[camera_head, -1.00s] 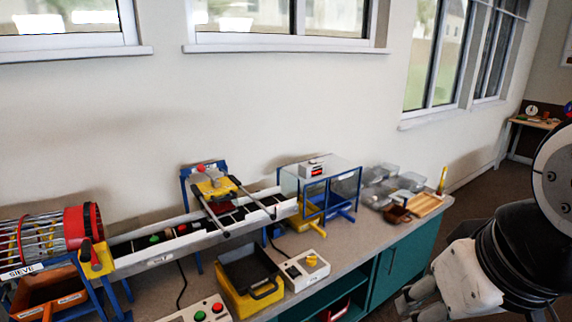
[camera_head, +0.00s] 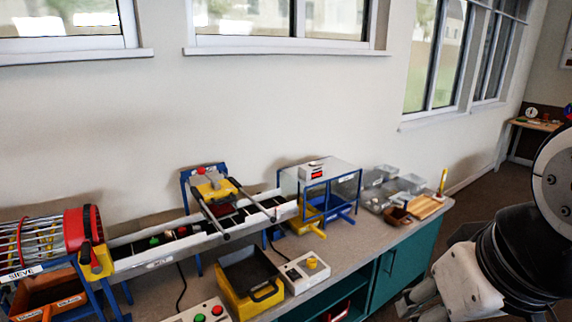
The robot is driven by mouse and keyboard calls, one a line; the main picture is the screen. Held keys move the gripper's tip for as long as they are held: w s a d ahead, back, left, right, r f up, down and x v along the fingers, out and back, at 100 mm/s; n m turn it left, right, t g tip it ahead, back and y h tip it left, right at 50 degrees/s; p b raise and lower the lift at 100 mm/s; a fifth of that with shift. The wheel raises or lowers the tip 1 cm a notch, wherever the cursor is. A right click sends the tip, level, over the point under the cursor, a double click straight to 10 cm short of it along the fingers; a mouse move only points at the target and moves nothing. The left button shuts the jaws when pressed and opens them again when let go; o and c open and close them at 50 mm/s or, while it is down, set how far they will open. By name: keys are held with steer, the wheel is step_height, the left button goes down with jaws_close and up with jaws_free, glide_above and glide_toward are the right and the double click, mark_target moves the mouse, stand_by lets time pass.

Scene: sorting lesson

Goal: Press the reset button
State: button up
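No label reading "reset" is legible, so I cannot tell which control is the reset button. A pale control box (camera_head: 292,278) with a round yellow button or knob (camera_head: 312,262) stands on the bench right of a yellow tray. Another pale box (camera_head: 178,320) at the lower edge carries a green button (camera_head: 200,317) and a red button (camera_head: 217,310); it is partly cut off. My gripper (camera_head: 414,306) is at the lower right, beyond the bench's front edge and apart from all controls. Its fingers are cropped and partly hidden by my arm.
A conveyor (camera_head: 160,249) with small coloured items runs along the bench. A drum marked SIEVE (camera_head: 40,240) stands left. A clear-topped blue frame (camera_head: 360,185), a yellow tray (camera_head: 240,300), clear bins (camera_head: 411,183) and a wooden block (camera_head: 425,207) are on the bench. Floor right of the teal cabinet (camera_head: 400,262) is open.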

steer(key=shift+c, duration=0.6)
jaws_close()
stand_by(0.8)
